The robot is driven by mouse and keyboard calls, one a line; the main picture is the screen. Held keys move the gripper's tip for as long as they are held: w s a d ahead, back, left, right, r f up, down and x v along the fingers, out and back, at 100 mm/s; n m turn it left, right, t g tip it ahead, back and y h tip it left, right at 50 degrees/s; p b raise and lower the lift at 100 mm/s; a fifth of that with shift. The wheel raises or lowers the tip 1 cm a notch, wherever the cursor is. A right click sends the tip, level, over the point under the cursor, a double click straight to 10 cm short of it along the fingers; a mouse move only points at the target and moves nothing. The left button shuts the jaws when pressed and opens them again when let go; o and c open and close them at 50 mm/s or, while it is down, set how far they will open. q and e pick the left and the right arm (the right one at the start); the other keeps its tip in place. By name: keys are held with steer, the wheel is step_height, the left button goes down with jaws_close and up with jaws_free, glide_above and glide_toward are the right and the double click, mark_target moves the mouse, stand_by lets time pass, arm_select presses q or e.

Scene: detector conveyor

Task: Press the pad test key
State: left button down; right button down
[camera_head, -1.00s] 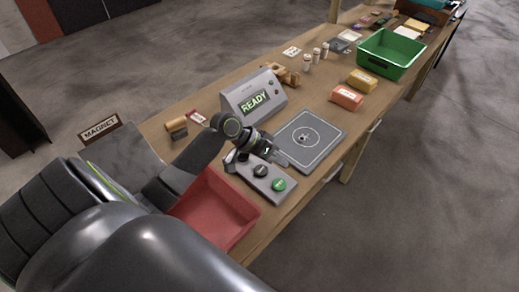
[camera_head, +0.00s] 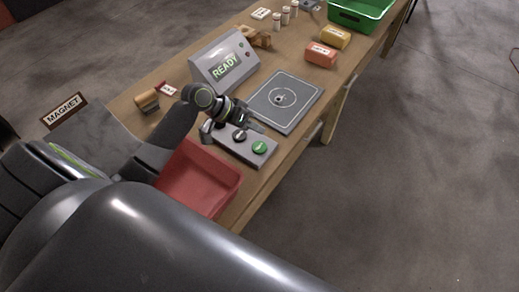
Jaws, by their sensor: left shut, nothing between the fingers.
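A grey key box (camera_head: 233,148) sits near the table's front edge. It carries a black key (camera_head: 240,135) and a green key (camera_head: 260,147); their labels are too small to read. A square dark pad (camera_head: 298,104) with a white circle and a small dark object (camera_head: 278,99) lies behind the box. A sloped grey console (camera_head: 211,60) shows READY in green. My left gripper (camera_head: 258,127) is shut and empty, over the far edge of the key box, close to the black key and the pad's near corner. My right gripper is not in view.
A red tray (camera_head: 232,178) stands left of the key box. Orange (camera_head: 321,55) and yellow (camera_head: 335,37) packs and a green bin (camera_head: 345,20) stand farther back. A MAGNET sign (camera_head: 64,113) is at the left. The table's right front edge is clear.

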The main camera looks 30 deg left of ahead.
mark_target(256, 147)
arm_select(q)
step_height(256, 147, down, 5)
steer(key=b, duration=0.3)
steer(key=shift+f+b, duration=0.2)
steer(key=shift+b, duration=0.2)
steer(key=shift+f, duration=0.2)
steer(key=shift+f, duration=0.1)
stand_by(1.3)
steer(key=shift+f, duration=0.3)
